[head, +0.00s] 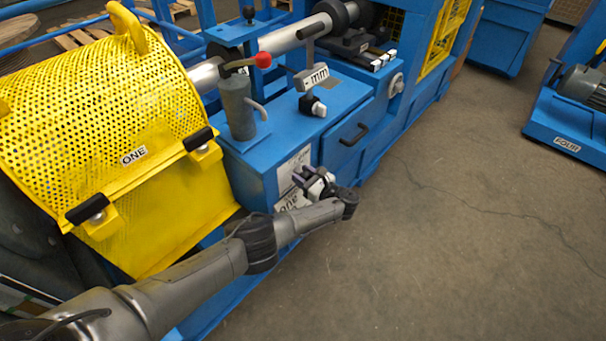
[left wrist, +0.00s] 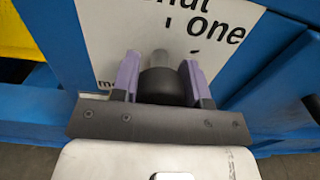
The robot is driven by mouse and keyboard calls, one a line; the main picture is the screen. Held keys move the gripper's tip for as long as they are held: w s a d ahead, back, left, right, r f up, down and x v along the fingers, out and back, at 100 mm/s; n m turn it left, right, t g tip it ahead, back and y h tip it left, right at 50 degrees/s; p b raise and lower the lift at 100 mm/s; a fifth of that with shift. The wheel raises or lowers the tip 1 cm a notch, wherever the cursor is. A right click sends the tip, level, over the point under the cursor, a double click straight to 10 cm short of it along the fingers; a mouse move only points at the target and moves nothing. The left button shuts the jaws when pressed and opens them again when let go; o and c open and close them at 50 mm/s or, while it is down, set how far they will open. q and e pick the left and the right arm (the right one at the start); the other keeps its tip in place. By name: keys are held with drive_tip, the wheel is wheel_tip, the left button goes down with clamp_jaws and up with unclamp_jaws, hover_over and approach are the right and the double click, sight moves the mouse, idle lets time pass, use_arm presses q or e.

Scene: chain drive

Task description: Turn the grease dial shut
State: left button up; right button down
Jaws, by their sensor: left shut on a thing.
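The grease dial is a dark rounded knob (left wrist: 166,88) on a white label plate (left wrist: 130,30) in the left wrist view. The plate has printed words, with "one" readable and others partly hidden. My left gripper (left wrist: 160,78) has its purple fingers on either side of the knob, shut on it. In the head view my left gripper (head: 313,180) is at the blue cabinet's front, by the white plate (head: 291,168); there the arm and gripper hide the dial. My right gripper is not in view.
A yellow perforated guard (head: 110,105) marked "ONE" stands left of the blue cabinet (head: 335,105). A grey cylinder (head: 237,105) and a red-knobbed lever (head: 262,60) stand above. A drawer handle (head: 354,135) is right of the gripper.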

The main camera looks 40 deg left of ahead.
use_arm(q)
drive_tip(key=n, duration=0.4)
drive_tip(key=shift+n, duration=0.3)
drive_tip(key=n, duration=0.4)
drive_tip(key=shift+n, duration=0.3)
drive_tip(key=n, duration=0.4)
drive_tip(key=shift+n+b, duration=0.3)
drive_tip(key=shift+b, duration=0.1)
drive_tip(key=n+b, duration=0.1)
drive_tip(key=n, duration=0.3)
drive_tip(key=shift+f, duration=0.1)
drive_tip(key=n+b, duration=0.3)
drive_tip(key=n, duration=0.2)
drive_tip(key=shift+n, duration=0.4)
drive_tip(key=n+b, duration=0.2)
drive_tip(key=shift+f+n, duration=0.1)
drive_tip(key=shift+n, duration=0.3)
drive_tip(key=n+b, duration=0.1)
drive_tip(key=n, duration=0.1)
drive_tip(key=shift+n, duration=1.3)
drive_tip(key=n, duration=0.3)
drive_tip(key=shift+r, duration=0.2)
drive_tip(key=n, duration=0.4)
drive_tip(key=shift+n, duration=0.5)
